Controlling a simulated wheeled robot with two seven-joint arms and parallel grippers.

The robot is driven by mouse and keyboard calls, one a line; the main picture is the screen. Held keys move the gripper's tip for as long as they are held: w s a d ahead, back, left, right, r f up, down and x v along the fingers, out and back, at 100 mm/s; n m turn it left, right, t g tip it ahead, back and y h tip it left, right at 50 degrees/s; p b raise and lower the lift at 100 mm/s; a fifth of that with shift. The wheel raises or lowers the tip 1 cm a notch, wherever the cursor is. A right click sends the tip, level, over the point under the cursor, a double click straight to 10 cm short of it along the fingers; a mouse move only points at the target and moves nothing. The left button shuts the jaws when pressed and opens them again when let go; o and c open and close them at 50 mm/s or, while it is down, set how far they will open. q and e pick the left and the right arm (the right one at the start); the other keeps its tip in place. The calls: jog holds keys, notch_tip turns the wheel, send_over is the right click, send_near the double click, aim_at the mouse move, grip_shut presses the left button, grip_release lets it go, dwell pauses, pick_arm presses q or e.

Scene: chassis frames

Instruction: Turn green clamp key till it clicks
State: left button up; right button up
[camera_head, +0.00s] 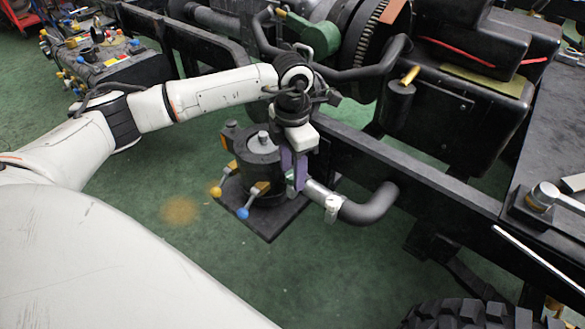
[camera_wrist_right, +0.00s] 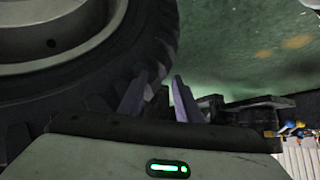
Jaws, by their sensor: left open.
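A dark round canister (camera_head: 258,152) stands on a black square plate (camera_head: 268,222) beside the chassis rail. Clamp keys with coloured ends stick out around it: a yellow-ended one (camera_head: 216,192) and a blue-ended one (camera_head: 242,213). A small green part, seemingly the green clamp key (camera_head: 290,178), shows at the canister's right side, largely hidden by my left gripper. My left gripper (camera_head: 294,180) points down there with its purple fingers open; contact cannot be told. My right gripper (camera_wrist_right: 163,79) shows only in the right wrist view, with its purple fingers apart and nothing clearly between them.
A silver pipe end with a black bent hose (camera_head: 370,207) lies just right of the left gripper. The black chassis rail (camera_head: 410,180) runs behind. A large tyre (camera_wrist_right: 150,45) is close to my right gripper. Green floor (camera_head: 180,240) is free at left.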

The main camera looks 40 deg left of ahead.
pick_arm(q)
jog(key=c, duration=1.1)
jog(key=shift+o, duration=0.2)
jog(key=m, duration=0.3)
jog(key=shift+b, duration=0.35)
jog(key=m, duration=0.3)
jog(key=shift+m+b, duration=0.3)
jog(key=shift+b, duration=0.1)
jog(key=m, duration=0.2)
jog(key=shift+m, duration=0.3)
jog(key=shift+m+b, duration=0.5)
jog(key=shift+m, duration=0.7)
